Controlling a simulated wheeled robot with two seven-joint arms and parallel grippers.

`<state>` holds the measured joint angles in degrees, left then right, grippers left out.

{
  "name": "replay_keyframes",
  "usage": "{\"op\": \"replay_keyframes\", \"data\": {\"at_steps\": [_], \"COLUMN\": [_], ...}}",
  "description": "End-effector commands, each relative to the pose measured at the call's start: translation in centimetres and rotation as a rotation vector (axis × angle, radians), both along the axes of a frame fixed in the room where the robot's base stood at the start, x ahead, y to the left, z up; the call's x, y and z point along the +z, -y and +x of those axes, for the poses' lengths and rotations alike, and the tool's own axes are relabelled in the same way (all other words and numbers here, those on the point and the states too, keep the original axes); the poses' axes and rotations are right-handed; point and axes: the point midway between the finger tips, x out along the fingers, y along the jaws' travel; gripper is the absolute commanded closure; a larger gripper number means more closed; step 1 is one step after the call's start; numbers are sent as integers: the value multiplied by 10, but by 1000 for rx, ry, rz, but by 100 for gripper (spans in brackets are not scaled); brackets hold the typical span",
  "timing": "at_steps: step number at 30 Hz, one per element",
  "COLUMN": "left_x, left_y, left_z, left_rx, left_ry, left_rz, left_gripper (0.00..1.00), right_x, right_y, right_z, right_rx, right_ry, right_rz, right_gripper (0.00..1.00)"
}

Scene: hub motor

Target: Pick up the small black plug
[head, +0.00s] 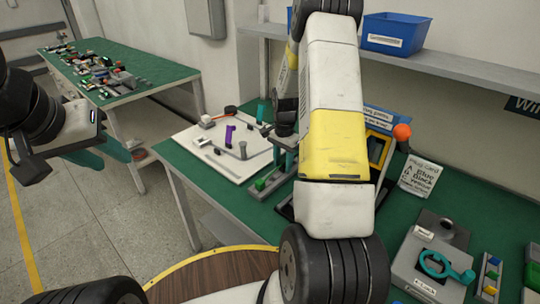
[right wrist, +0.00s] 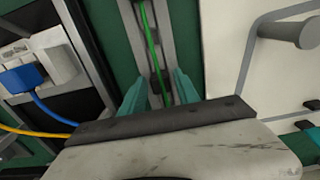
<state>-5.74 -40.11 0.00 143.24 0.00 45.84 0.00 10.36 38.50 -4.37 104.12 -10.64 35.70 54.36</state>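In the right wrist view a grey slotted rail (right wrist: 170,45) with a green cable (right wrist: 152,45) runs between the fingers. Dark spots sit in its slot; I cannot tell whether one is the small black plug. My right gripper (right wrist: 160,90) is open above this rail, with teal fingers to either side and nothing seen held. In the head view the right gripper (head: 283,155) points down over the green workbench, partly hidden by my arm. A grey rail with green pieces (head: 265,182) lies just below it. My left gripper (head: 108,155) is open and empty at the far left.
A white board (head: 225,165) with purple and grey parts lies left of the right gripper. A blue plug (right wrist: 22,78) sits in a white socket block (right wrist: 55,58) beside the rail. A grey fixture with a teal ring (head: 440,265) and a card (head: 421,176) stand right.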

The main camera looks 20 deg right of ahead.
Motion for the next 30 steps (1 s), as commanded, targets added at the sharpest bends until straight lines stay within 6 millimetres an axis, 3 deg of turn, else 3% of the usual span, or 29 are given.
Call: {"op": "replay_keyframes", "data": {"at_steps": [1, 5, 17, 26, 30], "left_x": [0, 0, 0, 0, 0], "left_y": [0, 0, 0, 0, 0], "left_z": [0, 0, 0, 0, 0], "left_rx": [0, 0, 0, 0, 0], "left_ry": [0, 0, 0, 0, 0], "left_rz": [0, 0, 0, 0, 0], "left_gripper": [64, 64, 64, 64, 64], "right_x": [0, 0, 3, 37, 39], "right_y": [0, 0, 0, 0, -15], "right_z": [0, 0, 0, 1, -26], "right_rx": [0, 0, 0, 1, 3], "right_ry": [0, 0, 0, 4, -1], "right_rz": [0, 0, 0, -1, 0], "right_gripper": [75, 100, 100, 100, 100]}}
